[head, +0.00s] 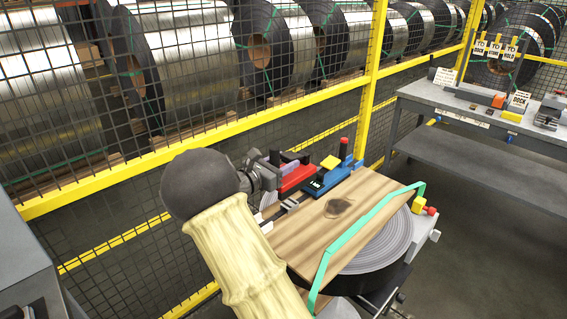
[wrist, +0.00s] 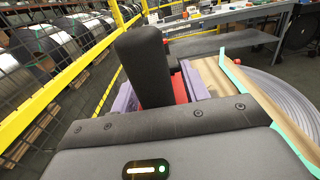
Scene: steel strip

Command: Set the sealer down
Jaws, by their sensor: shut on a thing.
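The sealer appears as a red and purple tool (head: 296,176) at the left end of the wooden board in the head view. In the wrist view, its purple body (wrist: 194,84) and red part show around a thick dark upright block (wrist: 143,66). My gripper (head: 268,170) is shut on the sealer, coming in from the left. The fingertips and the sealer's underside are hidden, so I cannot tell whether it touches a surface below.
A blue device (head: 324,181) with a display sits right beside the sealer. The wooden board (head: 345,212) lies over a strip coil (head: 388,243), with a green strap (head: 368,222) across it. A yellow-framed mesh fence (head: 290,120) runs close behind. A grey bench (head: 460,117) stands at right.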

